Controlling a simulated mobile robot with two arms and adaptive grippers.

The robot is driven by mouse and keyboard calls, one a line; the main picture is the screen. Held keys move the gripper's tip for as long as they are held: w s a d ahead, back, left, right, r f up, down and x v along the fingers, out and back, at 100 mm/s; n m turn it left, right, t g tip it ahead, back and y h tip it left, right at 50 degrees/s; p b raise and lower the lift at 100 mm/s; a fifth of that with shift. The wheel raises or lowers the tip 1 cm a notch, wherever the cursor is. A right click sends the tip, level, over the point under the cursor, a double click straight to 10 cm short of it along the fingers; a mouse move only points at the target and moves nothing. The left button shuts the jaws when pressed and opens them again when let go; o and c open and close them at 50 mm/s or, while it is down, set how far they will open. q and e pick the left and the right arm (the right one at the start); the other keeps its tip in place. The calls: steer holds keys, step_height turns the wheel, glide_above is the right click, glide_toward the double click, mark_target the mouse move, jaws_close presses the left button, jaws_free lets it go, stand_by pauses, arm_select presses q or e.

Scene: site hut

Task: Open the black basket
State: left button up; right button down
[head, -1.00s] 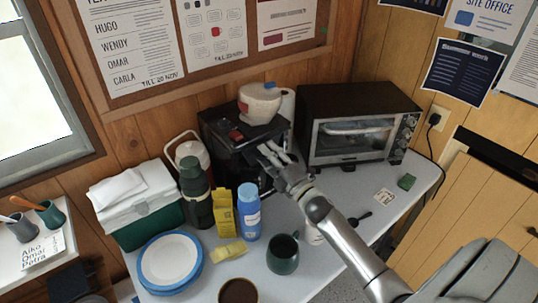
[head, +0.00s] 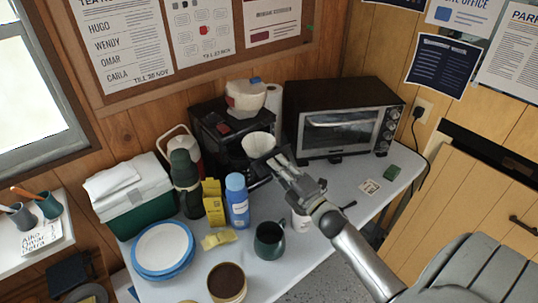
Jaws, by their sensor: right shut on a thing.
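The black coffee maker (head: 207,122) stands at the back of the table, left of the toaster oven. Its black basket (head: 264,158) sticks out from the machine's front right side, and a white paper filter (head: 258,144) shows in it. My right gripper (head: 277,160) is shut on the front edge of the black basket; its fingers hide part of the basket and the exact grip. My left gripper is not in view.
The toaster oven (head: 340,120) is close to the right. A blue bottle (head: 237,200), yellow carton (head: 213,203) and dark green flask (head: 186,183) stand in front left. A dark mug (head: 269,241) and coffee tin (head: 227,282) are nearer. The table's right part is mostly clear.

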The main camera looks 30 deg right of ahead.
steer(key=shift+s, duration=0.95)
steer(key=c, duration=2)
jaws_free()
steer(key=o, duration=0.5)
steer(key=shift+w+f, duration=0.1)
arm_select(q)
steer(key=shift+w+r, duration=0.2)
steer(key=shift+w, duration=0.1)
arm_select(e)
steer(key=s+d+f, duration=0.1)
steer(key=s+f, duration=0.1)
steer(key=s, duration=1)
steer(key=shift+w, duration=0.1)
